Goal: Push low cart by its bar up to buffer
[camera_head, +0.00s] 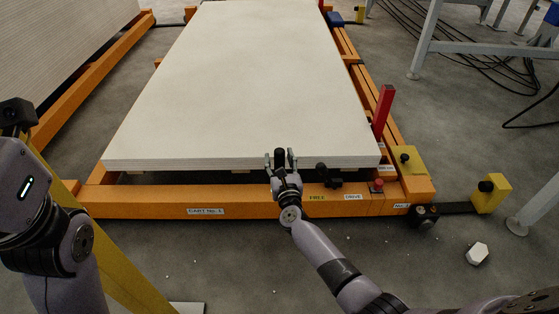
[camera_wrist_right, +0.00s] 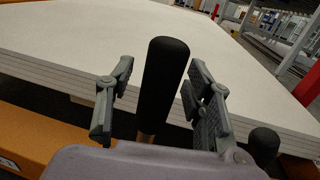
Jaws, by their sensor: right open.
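The low orange cart (camera_head: 150,203), labelled "CART No. 1", carries a flat stack of white boards (camera_head: 250,80). An upright lever with a black grip (camera_wrist_right: 164,85) stands at the cart's near edge, near the "FREE" label. My right gripper (camera_head: 281,158) is around this grip, one finger on each side. In the right wrist view its fingers (camera_wrist_right: 160,105) are open, with gaps beside the grip. A yellow bar (camera_head: 135,280) slopes down toward me at the lower left, partly behind my left arm. My left gripper is out of view. I cannot tell which part is the buffer.
A second black knob (camera_head: 322,169) stands right of the lever, and a red post (camera_head: 383,110) rises at the cart's right side. A yellow block (camera_head: 490,192) and a white hexagonal piece (camera_head: 477,253) are on the right. Cables (camera_head: 490,65) lie on the floor at the back right.

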